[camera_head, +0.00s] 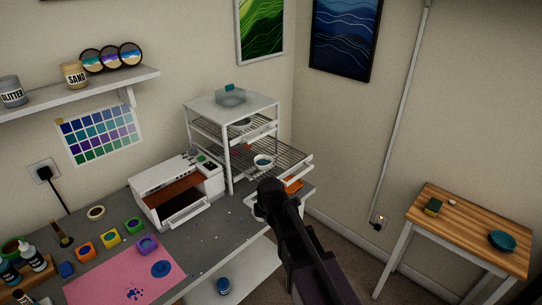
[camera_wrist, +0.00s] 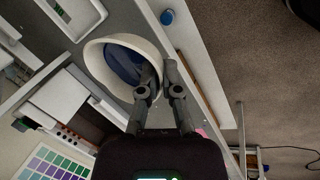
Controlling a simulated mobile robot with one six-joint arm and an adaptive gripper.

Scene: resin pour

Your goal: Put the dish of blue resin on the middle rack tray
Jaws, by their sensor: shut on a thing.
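The dish of blue resin (camera_head: 263,165) is a white round bowl with dark blue inside. In the head view it appears in front of the pulled-out middle rack tray (camera_head: 298,167); whether it touches the tray I cannot tell. In the wrist view the dish (camera_wrist: 97,58) fills the upper middle, tilted in the picture. My gripper (camera_wrist: 158,68) is shut on the near rim of the dish, one finger inside and one outside. In the head view my dark arm hides the fingertips and part of the lower tray.
An orange item (camera_head: 292,184) lies low in the rack. A small white oven (camera_head: 178,192) stands to its left. A wooden side table (camera_head: 470,228) is at right.

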